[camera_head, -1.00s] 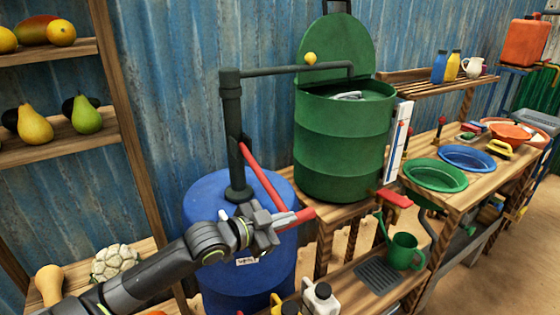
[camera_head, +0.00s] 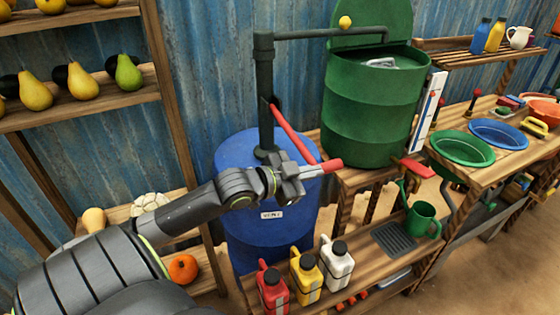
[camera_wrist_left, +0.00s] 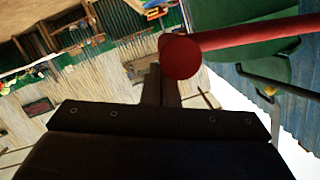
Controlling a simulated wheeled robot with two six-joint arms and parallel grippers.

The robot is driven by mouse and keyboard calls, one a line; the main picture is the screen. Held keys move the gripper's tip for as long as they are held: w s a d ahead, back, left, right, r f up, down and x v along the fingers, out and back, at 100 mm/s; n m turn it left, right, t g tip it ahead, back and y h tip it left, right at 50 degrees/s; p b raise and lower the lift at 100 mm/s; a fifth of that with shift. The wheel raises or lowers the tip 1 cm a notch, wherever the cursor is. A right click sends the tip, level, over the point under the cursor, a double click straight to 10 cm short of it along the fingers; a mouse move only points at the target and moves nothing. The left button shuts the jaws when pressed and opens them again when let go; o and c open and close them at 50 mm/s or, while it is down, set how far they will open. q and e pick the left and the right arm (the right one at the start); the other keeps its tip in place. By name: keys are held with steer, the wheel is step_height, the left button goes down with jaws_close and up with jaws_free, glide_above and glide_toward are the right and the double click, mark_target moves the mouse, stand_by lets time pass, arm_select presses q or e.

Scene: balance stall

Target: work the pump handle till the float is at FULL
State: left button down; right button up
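The pump (camera_head: 264,90) is a dark pipe rising from a blue barrel (camera_head: 235,165), with a spout reaching over an open green drum (camera_head: 370,120). Its red handle (camera_head: 291,130) slopes down to the right and ends in a red crosswise grip (camera_head: 330,164). My left gripper (camera_head: 303,174) is shut around the grip's left part; the right end sticks out. In the left wrist view the grip's round end (camera_wrist_left: 180,57) shows just beyond my fingers. A white gauge board (camera_head: 428,112) with blue and red marks stands at the drum's right side; the float's level is too small to read.
Red, yellow and white jugs (camera_head: 306,278) stand on a low shelf below the barrel. A green watering can (camera_head: 422,219) and basins (camera_head: 463,149) are to the right. Fruit shelves (camera_head: 80,108) are at the left. A yellow ball (camera_head: 345,22) shows above the spout.

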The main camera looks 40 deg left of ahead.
arm_select(q)
steer(key=p+v, duration=0.6)
steer(key=v, duration=0.3)
steer(key=shift+a, duration=0.2)
steer(key=shift+s, duration=0.1)
stand_by(0.3)
stand_by(1.4)
stand_by(0.5)
step_height(320, 180, up, 17)
steer(key=a+n+p, duration=0.1)
steer(key=n+p, duration=0.1)
steer(key=p, duration=1.3)
steer(key=shift+w+a+f+g+h+p, duration=0.2)
steer(key=shift+w+a+g+h+p, duration=0.1)
steer(key=shift+w+h+p, duration=0.1)
